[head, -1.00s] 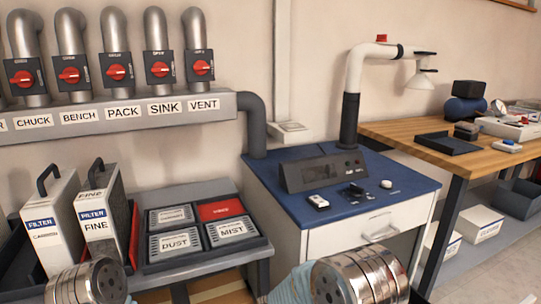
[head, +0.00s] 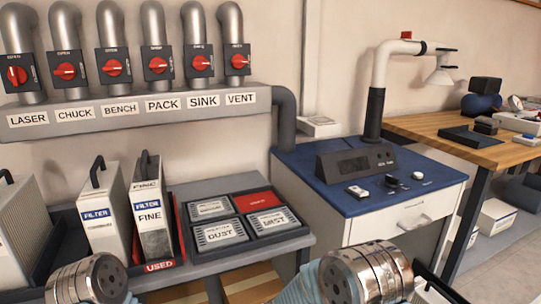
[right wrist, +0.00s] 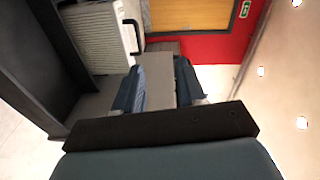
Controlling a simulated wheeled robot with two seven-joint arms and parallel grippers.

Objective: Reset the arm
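In the head view, the metal wrist joint of my left arm (head: 88,280) is at the lower left, in front of the filter tray; the left gripper is outside the frame. The metal wrist joint of my right arm (head: 365,272) is at the lower middle, in front of the laser marker cabinet. My right gripper (right wrist: 160,88) shows in the right wrist view with its two dark blue fingers apart and nothing between them. A white ribbed box (right wrist: 98,38) lies beyond the fingers in that view. A white box with a black handle (head: 428,297) is partly visible at the head view's bottom edge.
The blue-topped cabinet (head: 310,165) carries a control box and fume arm. Valves line the wall duct (head: 150,125). A wooden bench (head: 490,153) is at right.

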